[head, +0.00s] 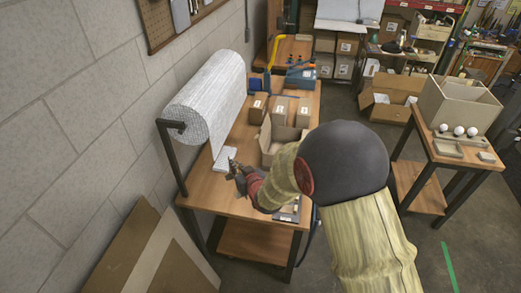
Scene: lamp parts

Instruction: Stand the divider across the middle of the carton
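The open carton (270,141) stands on the wooden workbench, its flaps spread, partly hidden behind my arm. My gripper (233,166) is low over the bench, to the left of and nearer than the carton, apart from it. Its fingers are small and dark, and I cannot tell whether they are open or shut or hold anything. I cannot make out the divider for certain; it may be hidden by my arm.
A bubble wrap roll (208,100) on a dark stand fills the bench's left side. Small brown boxes (279,107) stand behind the carton. A side table (449,160) at right holds a large beige box (457,104) and white bulbs (458,130).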

